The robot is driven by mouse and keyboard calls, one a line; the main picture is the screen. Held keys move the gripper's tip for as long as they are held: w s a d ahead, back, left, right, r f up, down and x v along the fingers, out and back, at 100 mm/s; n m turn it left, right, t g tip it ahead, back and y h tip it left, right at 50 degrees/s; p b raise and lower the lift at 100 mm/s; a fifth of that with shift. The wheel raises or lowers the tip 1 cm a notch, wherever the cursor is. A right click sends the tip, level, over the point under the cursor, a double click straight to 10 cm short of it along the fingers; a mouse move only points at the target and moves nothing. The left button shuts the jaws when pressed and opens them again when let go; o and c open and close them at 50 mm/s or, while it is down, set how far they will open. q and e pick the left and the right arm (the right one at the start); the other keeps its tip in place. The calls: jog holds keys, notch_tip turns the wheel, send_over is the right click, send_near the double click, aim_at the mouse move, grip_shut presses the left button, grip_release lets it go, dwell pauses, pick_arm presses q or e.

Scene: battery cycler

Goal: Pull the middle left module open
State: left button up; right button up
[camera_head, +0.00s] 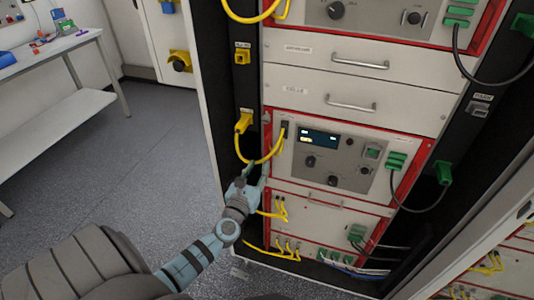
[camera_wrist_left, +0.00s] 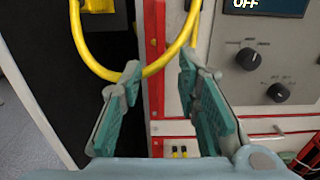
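The module with a dark display and knobs (camera_head: 325,160) sits in the red-edged middle of the rack. It also shows in the left wrist view (camera_wrist_left: 248,85), where its display (camera_wrist_left: 268,5) reads "OFF". A yellow cable (camera_head: 262,160) loops from a plug on the dark rack post to the module's left side. My left gripper (camera_head: 258,168) is at the module's lower left edge. In the left wrist view the gripper (camera_wrist_left: 160,85) is open, with the cable loop (camera_wrist_left: 150,68) and red edge strip (camera_wrist_left: 153,50) showing between its fingers. I cannot tell whether it touches them. My right gripper is out of view.
Two drawers with bar handles (camera_head: 360,63) are above the module. A lower module (camera_head: 320,215) with yellow and green plugs is below. A rack side panel (camera_head: 490,205) stands at right. Floor at left (camera_head: 130,150) is clear.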

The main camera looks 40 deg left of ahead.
aim_at(267, 154)
pick_arm(q)
jog(key=b+x, duration=0.1)
jog(key=x, duration=0.6)
jog(key=shift+w+a+f+b, duration=0.1)
jog(key=shift+w+f+b, duration=0.1)
jog(key=shift+w+b, duration=0.15)
jog(key=shift+w+a+r, duration=0.1)
jog(key=shift+w+a, duration=0.05)
jog(key=shift+w, duration=0.2)
grip_shut()
